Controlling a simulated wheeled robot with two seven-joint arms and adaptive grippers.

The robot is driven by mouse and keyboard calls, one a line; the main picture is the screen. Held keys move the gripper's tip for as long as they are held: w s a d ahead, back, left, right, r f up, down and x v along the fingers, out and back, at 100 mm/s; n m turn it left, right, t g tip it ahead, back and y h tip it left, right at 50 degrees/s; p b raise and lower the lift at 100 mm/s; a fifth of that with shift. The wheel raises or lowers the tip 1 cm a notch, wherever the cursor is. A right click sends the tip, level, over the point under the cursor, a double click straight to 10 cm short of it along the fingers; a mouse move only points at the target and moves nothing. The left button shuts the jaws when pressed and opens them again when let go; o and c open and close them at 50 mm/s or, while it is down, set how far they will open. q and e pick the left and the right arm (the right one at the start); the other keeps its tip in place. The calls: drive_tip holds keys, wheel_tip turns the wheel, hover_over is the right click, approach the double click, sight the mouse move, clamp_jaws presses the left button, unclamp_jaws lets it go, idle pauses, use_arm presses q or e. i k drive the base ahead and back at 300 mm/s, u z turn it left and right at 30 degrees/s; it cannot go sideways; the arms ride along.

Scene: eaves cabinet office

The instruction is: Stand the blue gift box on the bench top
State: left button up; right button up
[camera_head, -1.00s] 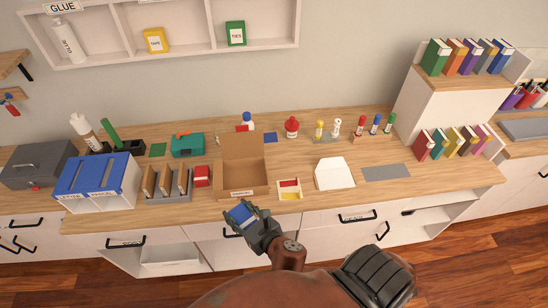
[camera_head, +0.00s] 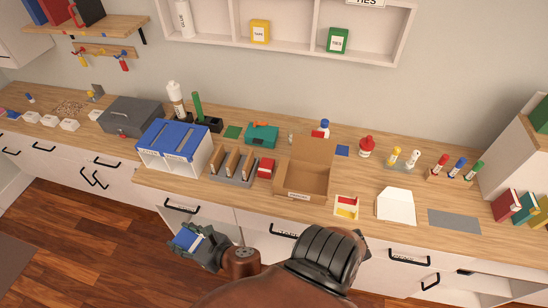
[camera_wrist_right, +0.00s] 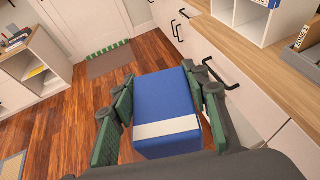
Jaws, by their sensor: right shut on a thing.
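The blue gift box (camera_wrist_right: 166,100), with a white band across it, is held between the green-padded fingers of my right gripper in the right wrist view. In the head view my right gripper (camera_head: 195,243) is shut on the box (camera_head: 185,238), in front of the drawers and lower than the bench top. The bench top (camera_head: 190,188) runs across the head view behind the gripper, and its edge also shows at the upper right of the right wrist view (camera_wrist_right: 262,72). My left gripper is not in view.
On the bench stand a blue-lidded white bin (camera_head: 172,147), a slotted rack (camera_head: 232,180), an open cardboard box (camera_head: 303,182) and a small tray (camera_head: 346,206). A grey metal box (camera_head: 131,116) is farther left. Drawer handles (camera_head: 182,207) stick out from the bench front.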

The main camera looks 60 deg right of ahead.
sight(354, 179)
drive_tip(key=u, duration=0.2)
drive_tip(key=k, duration=0.85)
drive_tip(key=z, duration=1.65)
drive_tip(key=i, duration=0.5)
drive_tip(key=z, duration=0.05)
